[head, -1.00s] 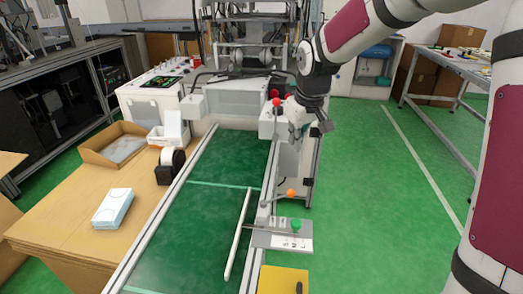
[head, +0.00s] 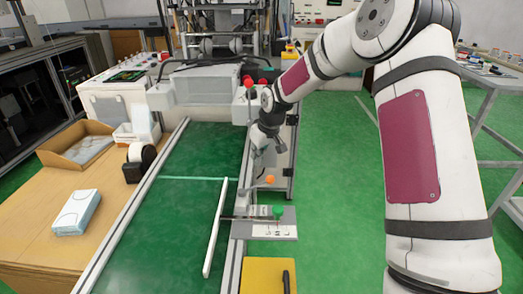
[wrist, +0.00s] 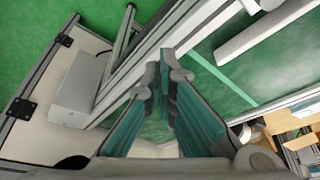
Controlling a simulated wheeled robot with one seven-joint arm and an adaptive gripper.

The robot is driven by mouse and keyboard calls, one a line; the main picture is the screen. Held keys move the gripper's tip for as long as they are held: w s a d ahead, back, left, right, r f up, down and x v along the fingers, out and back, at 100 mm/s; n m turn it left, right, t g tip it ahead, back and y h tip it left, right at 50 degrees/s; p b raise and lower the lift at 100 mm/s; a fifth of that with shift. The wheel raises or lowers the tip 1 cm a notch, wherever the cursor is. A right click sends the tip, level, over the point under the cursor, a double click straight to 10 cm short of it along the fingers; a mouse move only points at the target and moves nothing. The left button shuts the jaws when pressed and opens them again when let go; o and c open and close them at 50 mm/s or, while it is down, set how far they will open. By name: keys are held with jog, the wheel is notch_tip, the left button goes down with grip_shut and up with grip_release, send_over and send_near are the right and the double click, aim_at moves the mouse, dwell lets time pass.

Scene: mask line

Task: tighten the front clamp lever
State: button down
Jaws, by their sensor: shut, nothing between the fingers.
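An orange-knobbed lever (head: 269,180) stands at the conveyor's right rail, with a thin rod running left from its knob. A green knob (head: 278,211) sits nearer, on a grey bracket plate (head: 272,230) with printed marks. A red-knobbed rod (head: 249,83) stands further back. I cannot tell from the pictures which is called the front clamp lever. My gripper (head: 259,152) is shut and empty, above and just behind the orange knob in the head view. In the wrist view its teal fingers (wrist: 168,62) point towards the rail; no knob shows between them.
A long white guide bar (head: 216,228) lies over the green belt (head: 180,230). A yellow block (head: 263,275) is at the near end.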

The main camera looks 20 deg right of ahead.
jog(key=shift+s+d+f+b, duration=0.3)
jog(key=shift+s+f, duration=0.2)
jog(key=shift+s, duration=0.35)
jog(key=shift+s+d+f+b, duration=0.15)
jog(key=shift+s+d+f, duration=0.25)
jog(key=shift+s, duration=0.4)
jog(key=shift+a, duration=0.1)
jog(key=shift+s+d+m, duration=0.25)
jog(key=shift+s+m, duration=0.15)
jog(key=shift+s, duration=0.25)
jog(key=shift+s+d+m, duration=0.25)
jog(key=shift+s+m, duration=0.15)
jog(key=shift+s, duration=0.2)
jog(key=shift+w, duration=0.1)
